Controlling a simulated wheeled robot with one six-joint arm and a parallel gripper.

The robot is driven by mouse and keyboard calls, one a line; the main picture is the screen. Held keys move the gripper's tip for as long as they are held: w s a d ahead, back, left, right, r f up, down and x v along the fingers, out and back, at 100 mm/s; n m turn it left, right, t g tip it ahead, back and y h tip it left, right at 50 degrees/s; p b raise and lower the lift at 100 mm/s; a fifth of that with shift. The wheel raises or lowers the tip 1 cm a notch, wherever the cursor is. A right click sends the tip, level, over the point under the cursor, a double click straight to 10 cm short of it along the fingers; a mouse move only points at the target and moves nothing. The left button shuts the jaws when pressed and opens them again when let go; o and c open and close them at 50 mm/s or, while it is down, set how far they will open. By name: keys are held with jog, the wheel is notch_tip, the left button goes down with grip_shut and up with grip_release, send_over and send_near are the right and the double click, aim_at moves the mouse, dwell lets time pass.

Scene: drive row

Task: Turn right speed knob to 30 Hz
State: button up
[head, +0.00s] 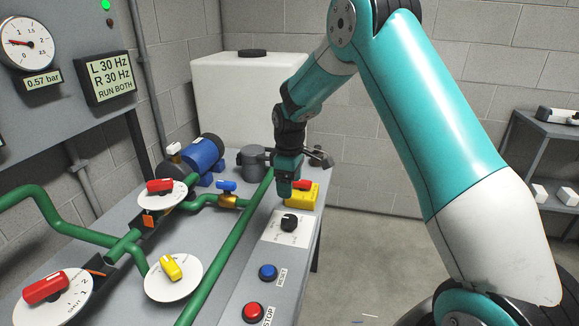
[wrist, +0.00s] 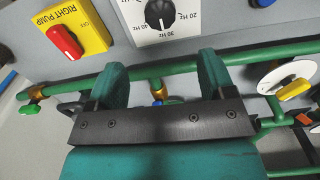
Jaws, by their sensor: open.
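The speed knob (head: 289,221) is black and sits on a white dial plate (head: 273,236) on the bench panel. In the wrist view the knob (wrist: 160,14) is partly cut off at the top edge. Its white mark seems to point towards the 30 Hz label (wrist: 170,34). My gripper (head: 285,192) is above and just behind the knob in the head view. In the wrist view my gripper (wrist: 161,68) is open and empty, with the knob beyond its fingertips and apart from them. The display (head: 109,79) reads L 30 Hz, R 30 Hz, RUN BOTH.
A yellow RIGHT PUMP switch with a red handle (wrist: 66,42) lies beside the dial. A blue RESET button (head: 267,272) and red STOP button (head: 253,312) are nearer. Green pipes (head: 237,243) run along the left. A white tank (head: 240,97) stands behind.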

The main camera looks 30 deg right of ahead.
jog(key=shift+r, duration=2.75)
